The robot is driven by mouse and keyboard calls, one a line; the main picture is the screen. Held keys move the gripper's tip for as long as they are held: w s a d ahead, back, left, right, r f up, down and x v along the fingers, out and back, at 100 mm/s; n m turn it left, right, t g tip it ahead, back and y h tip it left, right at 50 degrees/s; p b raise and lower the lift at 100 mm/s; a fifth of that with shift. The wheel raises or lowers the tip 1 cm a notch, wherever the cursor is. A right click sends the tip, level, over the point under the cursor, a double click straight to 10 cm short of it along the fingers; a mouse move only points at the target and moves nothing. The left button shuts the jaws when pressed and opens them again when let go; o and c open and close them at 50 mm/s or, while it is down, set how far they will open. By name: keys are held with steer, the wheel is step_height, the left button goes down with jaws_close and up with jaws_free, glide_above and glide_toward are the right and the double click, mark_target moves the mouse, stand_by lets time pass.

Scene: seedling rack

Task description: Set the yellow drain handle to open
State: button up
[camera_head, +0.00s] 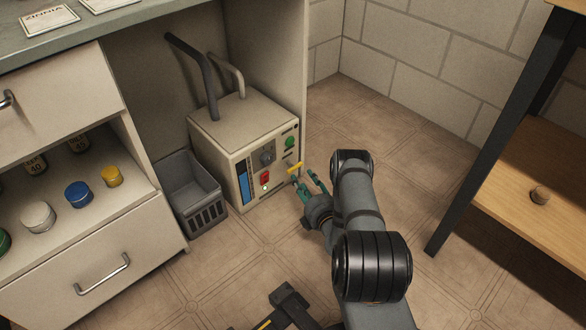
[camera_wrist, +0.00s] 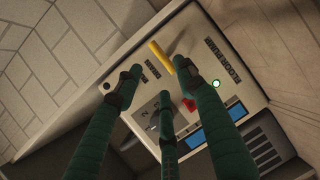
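The yellow drain handle (camera_head: 295,168) is a short bar on the front panel of the cream box (camera_head: 220,132), low toward its right side. In the head view it lies near horizontal, its right end a little higher. In the wrist view the handle (camera_wrist: 160,56) runs diagonally, just beyond my fingertips. My gripper (camera_head: 309,184) is close in front of the panel, beside the handle. In the wrist view my gripper (camera_wrist: 160,78) has its green fingers spread, with nothing held between them. Contact with the handle cannot be told. The labels near it are too small to read.
The panel also has a red switch (camera_wrist: 189,104), a grey dial (camera_head: 267,157), a green button (camera_head: 290,142), a blue gauge (camera_head: 243,182) and a lit lamp (camera_wrist: 216,84). A grey crate (camera_head: 187,190) stands left of the box. Floor is clear at right, before a wooden shelf (camera_head: 515,170).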

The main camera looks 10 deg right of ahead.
mark_target(295, 167)
steer(key=b+x, duration=0.4)
steer(key=x, duration=0.3)
steer(key=shift+f, duration=0.2)
steer(key=shift+w+a, duration=0.1)
steer(key=shift+w, duration=0.35)
steer(key=shift+c, duration=0.6)
steer(key=c, duration=0.8)
jaws_close()
